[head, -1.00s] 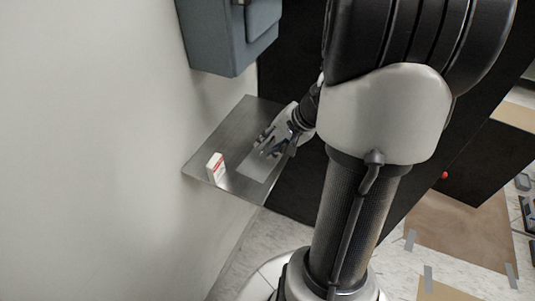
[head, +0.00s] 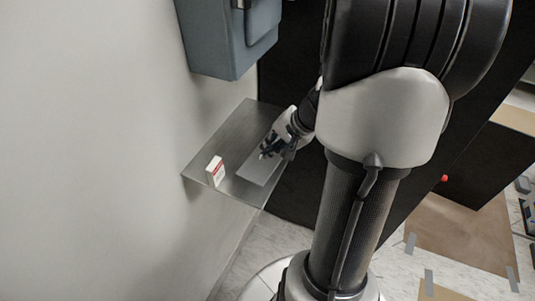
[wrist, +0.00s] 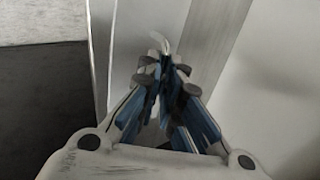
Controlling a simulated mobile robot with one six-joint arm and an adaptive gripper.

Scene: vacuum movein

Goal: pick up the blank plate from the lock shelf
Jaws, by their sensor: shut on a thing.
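The blank plate (head: 257,173) is a flat, pale grey rectangle at the front right of the metal lock shelf (head: 228,140) in the head view. My gripper (head: 266,153) is over the plate from the right. In the wrist view its blue-padded fingers (wrist: 167,66) are drawn close together at the tips. A thin pale curved piece (wrist: 165,40) shows at the tips, and the fingers are shut on the plate. The grip point is partly hidden by the fingers. I cannot tell whether the plate is clear of the shelf.
A small white and red box (head: 215,171) stands on the shelf, left of the plate. A blue-grey cabinet (head: 230,40) hangs on the wall above the shelf. A black panel (head: 300,190) stands behind my arm on the right. The shelf's back part is bare.

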